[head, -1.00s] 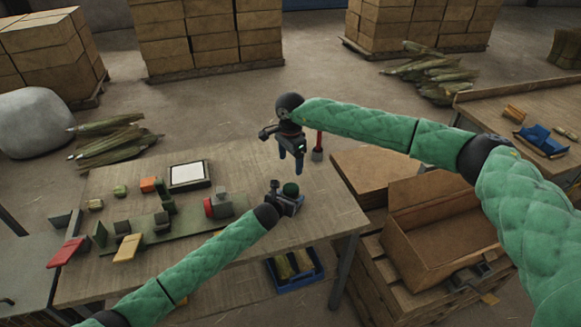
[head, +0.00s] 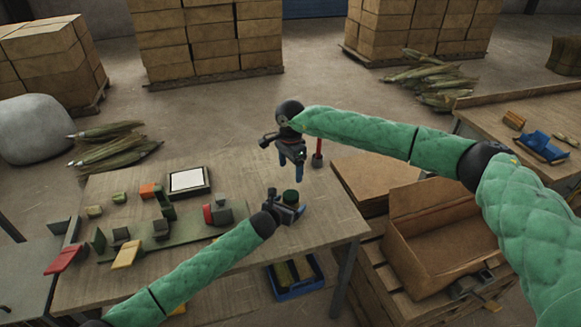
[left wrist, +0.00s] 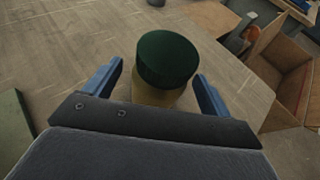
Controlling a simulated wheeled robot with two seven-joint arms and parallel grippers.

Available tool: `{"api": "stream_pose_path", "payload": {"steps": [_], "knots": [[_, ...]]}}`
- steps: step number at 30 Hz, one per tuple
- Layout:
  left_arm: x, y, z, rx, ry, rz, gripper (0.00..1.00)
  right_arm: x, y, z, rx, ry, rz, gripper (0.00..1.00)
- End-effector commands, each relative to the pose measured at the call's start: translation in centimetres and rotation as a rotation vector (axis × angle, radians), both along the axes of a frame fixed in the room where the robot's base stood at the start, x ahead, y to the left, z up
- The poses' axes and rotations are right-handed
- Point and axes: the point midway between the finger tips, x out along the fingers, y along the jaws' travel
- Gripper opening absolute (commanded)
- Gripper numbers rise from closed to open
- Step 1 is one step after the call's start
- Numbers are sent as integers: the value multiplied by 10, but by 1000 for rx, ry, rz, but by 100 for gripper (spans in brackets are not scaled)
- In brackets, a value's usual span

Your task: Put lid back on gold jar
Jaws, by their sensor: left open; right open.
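The gold jar (left wrist: 155,95) stands upright between the left fingers in the left wrist view, its lower part hidden by the gripper. The dark green lid (left wrist: 167,60) sits on top of it; I cannot tell whether it is fully seated. In the head view the lid (head: 291,196) shows near the table's right end. My left gripper (head: 291,211) is open around the jar, with a blue finger on each side and gaps to the jar (left wrist: 158,92). My right gripper (head: 291,172) is open and empty, pointing down above and behind the lid, apart from it.
The wooden table (head: 240,265) holds a black-framed white tray (head: 187,180), a green strip (head: 185,230) with several blocks, and a red upright tool (head: 318,152). An open cardboard box (head: 440,235) stands to the right. A blue bin (head: 293,277) is below the table edge.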

Motion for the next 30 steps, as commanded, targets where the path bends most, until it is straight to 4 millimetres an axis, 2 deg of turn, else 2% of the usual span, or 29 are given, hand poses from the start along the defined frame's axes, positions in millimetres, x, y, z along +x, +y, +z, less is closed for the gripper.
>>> {"api": "stream_pose_path", "payload": {"steps": [9, 15, 30], "knots": [[-35, 19, 13, 2, -1, -1, 83, 0, 0, -18, 0, 0, 0, 77], [-48, 25, 20, 0, 0, -1, 83, 0, 0, -22, 0, 0, 0, 77], [-50, 26, 22, 0, 1, 0, 83, 0, 0, -22, 0, 0, 0, 77]]}}
